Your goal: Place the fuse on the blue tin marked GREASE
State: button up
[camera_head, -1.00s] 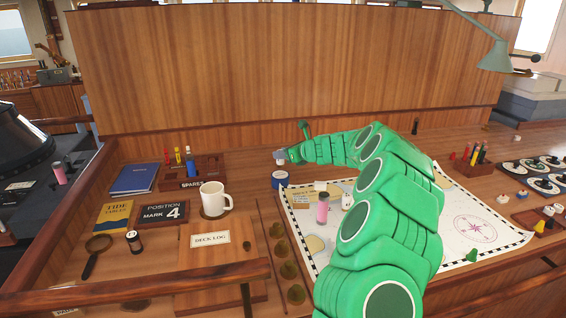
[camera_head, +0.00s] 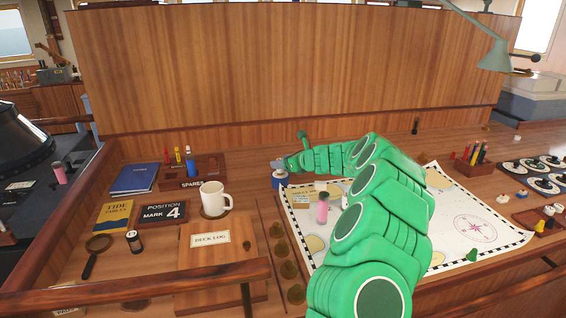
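The blue tin (camera_head: 281,181) stands on the desk just left of the chart's upper left corner. It has a pale band, and its lettering is too small to read. My green arm reaches over the chart, and my gripper (camera_head: 279,167) is at the tin's top, low over it. A small grey-white piece shows at the gripper's tip. I cannot tell whether it is the fuse or part of the fingers. Whether it touches the tin is also unclear. The far side of the gripper is hidden, and I cannot make out the fuse for certain elsewhere.
A spares tray (camera_head: 205,169) with several coloured pieces and a white mug (camera_head: 214,198) stand left of the tin. A pink cylinder (camera_head: 322,211) stands on the chart (camera_head: 470,215), close to my arm. A wooden panel (camera_head: 290,70) rises behind the desk.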

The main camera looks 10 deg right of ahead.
jog(key=shift+r, duration=0.1)
jog(key=v, duration=1.2)
